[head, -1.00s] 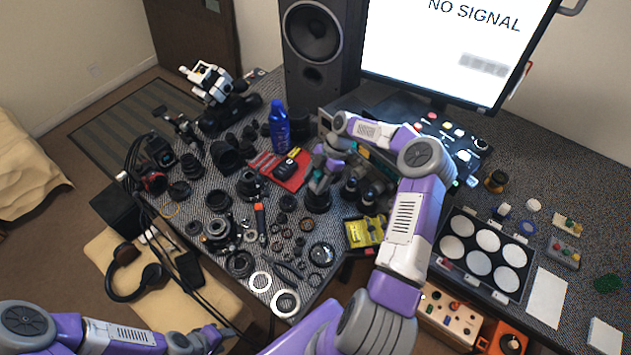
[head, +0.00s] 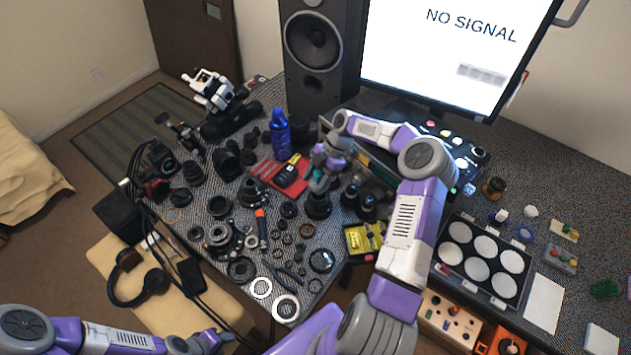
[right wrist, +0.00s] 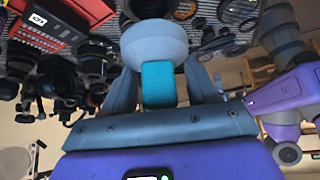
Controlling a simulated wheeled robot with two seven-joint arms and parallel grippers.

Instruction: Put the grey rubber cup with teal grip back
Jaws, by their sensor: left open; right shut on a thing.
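The grey rubber cup with teal grip (right wrist: 155,42) is held in my right gripper. In the right wrist view its round grey head faces away from the palm. Its teal grip (right wrist: 157,86) is between the two grey fingers. In the head view my right gripper (head: 320,180) is over the middle of the bench, above or beside a dark lens barrel (head: 318,207); the cup is too small to make out clearly there. My left gripper (head: 218,340) is open and empty at the bottom left, off the bench's front edge.
A red case (head: 270,172) and a blue bottle (head: 279,132) stand just left of my right gripper. Several dark lens parts and rings crowd the bench's left half. A yellow box (head: 363,240) sits at the front edge. A speaker (head: 312,50) and monitor (head: 440,45) stand behind.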

